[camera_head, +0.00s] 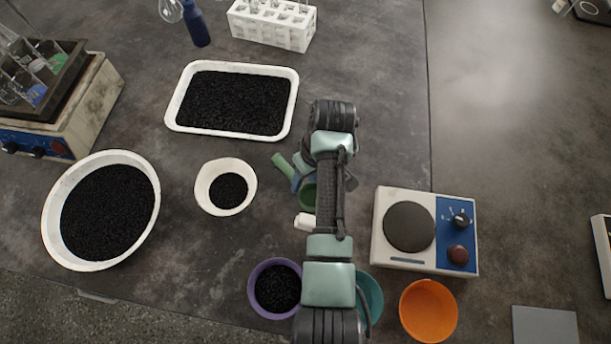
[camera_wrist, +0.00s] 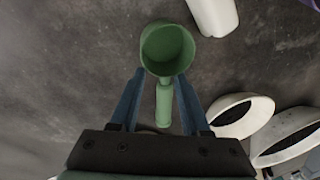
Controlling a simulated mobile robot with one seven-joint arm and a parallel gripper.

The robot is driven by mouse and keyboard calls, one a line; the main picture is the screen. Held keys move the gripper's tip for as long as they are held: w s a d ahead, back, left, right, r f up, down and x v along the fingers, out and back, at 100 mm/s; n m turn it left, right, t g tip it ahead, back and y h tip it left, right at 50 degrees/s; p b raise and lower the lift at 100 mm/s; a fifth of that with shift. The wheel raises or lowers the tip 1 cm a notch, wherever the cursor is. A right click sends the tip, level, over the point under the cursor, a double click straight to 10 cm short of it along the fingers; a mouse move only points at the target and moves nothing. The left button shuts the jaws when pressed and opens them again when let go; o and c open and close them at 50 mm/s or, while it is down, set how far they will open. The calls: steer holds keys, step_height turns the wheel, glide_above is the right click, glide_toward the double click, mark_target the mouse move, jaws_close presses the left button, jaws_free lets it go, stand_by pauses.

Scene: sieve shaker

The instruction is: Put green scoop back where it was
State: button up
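The green scoop (camera_head: 308,195) is near the middle of the bench, partly hidden by my arm in the head view. Its handle (camera_head: 282,165) points up and left. In the wrist view the scoop's round cup (camera_wrist: 167,49) lies just beyond my fingertips, and its handle runs back between my fingers. My gripper (camera_wrist: 161,80) has its two blue fingers apart, one on each side of the handle, with visible gaps. It also shows in the head view (camera_head: 299,178). I cannot tell whether the scoop rests flat on the bench.
A small white bowl (camera_head: 204,190) with black grains stands left of the scoop, a white tray (camera_head: 179,119) above. Below are a white object (camera_head: 305,222), purple bowl (camera_head: 255,300), teal bowl (camera_head: 373,295) and orange bowl (camera_head: 428,310). A hotplate (camera_head: 390,262) stands right.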

steer(key=shift+r, duration=0.15)
step_height(320, 180, up, 12)
steer(key=d+p, duration=0.2)
steer(key=shift+p, duration=0.4)
steer(key=shift+w+d, duration=0.1)
